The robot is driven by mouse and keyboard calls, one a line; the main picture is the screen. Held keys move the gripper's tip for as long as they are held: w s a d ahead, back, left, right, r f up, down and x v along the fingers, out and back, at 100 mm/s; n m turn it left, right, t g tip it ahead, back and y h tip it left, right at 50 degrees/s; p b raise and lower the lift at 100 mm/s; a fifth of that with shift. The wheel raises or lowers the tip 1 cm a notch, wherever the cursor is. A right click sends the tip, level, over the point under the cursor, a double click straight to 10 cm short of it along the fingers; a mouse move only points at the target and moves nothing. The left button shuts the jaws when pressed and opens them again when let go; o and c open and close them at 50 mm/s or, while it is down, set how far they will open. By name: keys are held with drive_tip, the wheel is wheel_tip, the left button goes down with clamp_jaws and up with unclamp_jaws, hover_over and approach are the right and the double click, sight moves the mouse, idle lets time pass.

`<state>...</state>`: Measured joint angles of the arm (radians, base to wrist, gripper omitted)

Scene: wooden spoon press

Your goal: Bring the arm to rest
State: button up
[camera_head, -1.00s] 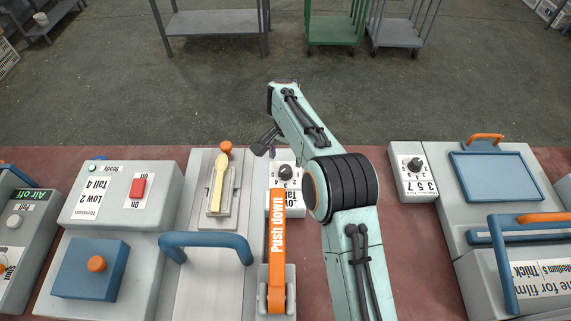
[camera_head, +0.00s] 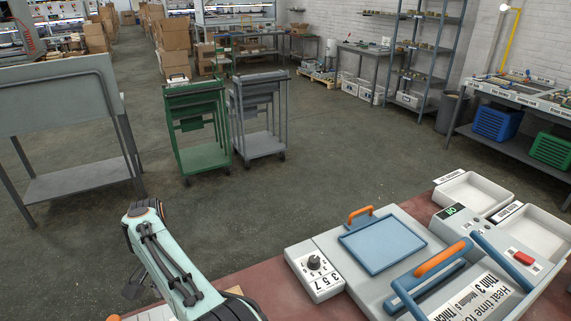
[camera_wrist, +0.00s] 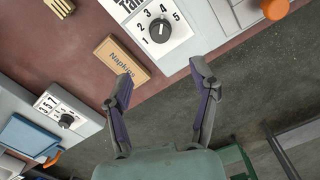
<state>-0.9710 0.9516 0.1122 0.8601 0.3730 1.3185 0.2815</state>
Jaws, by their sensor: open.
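My arm (camera_head: 172,262) is pale green and shows at the lower left of the head view. My gripper (camera_wrist: 162,82) is open in the wrist view, its two dark fingers well apart with nothing between them. It hangs above the edge of the red-brown bench, with grey floor below on the right. In the head view the gripper (camera_head: 135,286) is small and partly hidden by the arm. The spoon press is mostly outside the head view.
A brown Napkins box (camera_wrist: 122,62) lies on the bench near the left finger, beside a numbered dial unit (camera_wrist: 160,30). A machine with a blue plate (camera_head: 383,244) stands at the right. Green (camera_head: 200,125) and grey (camera_head: 258,115) carts stand on open floor.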

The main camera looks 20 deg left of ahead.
drive_tip(key=w+d+r+m+t+y, duration=0.1)
drive_tip(key=w+d+r+m+t, duration=0.15)
drive_tip(key=w+d+r, duration=0.6)
drive_tip(key=w+d+r+m, duration=0.1)
drive_tip(key=d+r, duration=0.5)
drive_tip(key=d, duration=0.3)
drive_tip(key=d+r+m, duration=0.2)
drive_tip(key=d+r, duration=0.4)
drive_tip(key=d, duration=0.3)
drive_tip(key=s+d+f+m+h, duration=0.1)
drive_tip(key=s+d, duration=1.1)
drive_tip(key=d, duration=0.3)
drive_tip(key=s+f+n+g, duration=0.2)
drive_tip(key=s+f+n, duration=0.1)
drive_tip(key=s+f, duration=0.9)
drive_tip(key=shift+s+f+g+y, duration=0.35)
drive_tip(key=shift+s+y, duration=0.05)
drive_tip(key=shift+s, duration=0.55)
